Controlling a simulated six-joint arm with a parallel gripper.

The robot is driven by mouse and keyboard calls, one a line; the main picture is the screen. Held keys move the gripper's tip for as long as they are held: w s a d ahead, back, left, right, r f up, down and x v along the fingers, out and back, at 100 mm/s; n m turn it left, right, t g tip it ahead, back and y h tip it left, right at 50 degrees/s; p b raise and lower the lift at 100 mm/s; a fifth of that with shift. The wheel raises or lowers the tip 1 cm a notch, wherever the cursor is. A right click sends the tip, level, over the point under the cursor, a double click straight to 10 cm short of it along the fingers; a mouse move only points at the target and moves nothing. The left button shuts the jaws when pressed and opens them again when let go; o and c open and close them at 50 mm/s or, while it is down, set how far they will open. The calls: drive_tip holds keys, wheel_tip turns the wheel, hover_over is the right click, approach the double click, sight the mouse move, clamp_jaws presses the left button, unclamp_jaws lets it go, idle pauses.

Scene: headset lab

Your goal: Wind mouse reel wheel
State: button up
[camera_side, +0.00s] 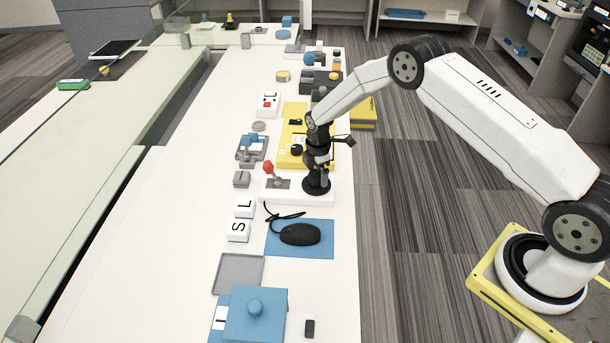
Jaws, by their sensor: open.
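A black computer mouse (300,234) lies on a blue mat (322,250). Its black cord (282,213) loops off toward the back left. My gripper (318,172) is open and points down behind the mouse, over a round black piece (316,187) on a white board (327,198). I cannot tell for sure whether this piece is the reel wheel, or whether the fingers touch it. The gripper hides part of it. A red-knobbed lever (268,168) stands on a grey plate on the same board, left of my gripper.
White blocks marked S (238,231) and L (244,207) stand left of the mat. A grey tray (239,273) and a blue box with a knob (256,315) are in front. A yellow panel (291,120) stands behind. The table's left strip is clear.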

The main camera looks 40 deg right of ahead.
drive_tip(key=shift+f, duration=0.75)
drive_tip(key=c, duration=1.2)
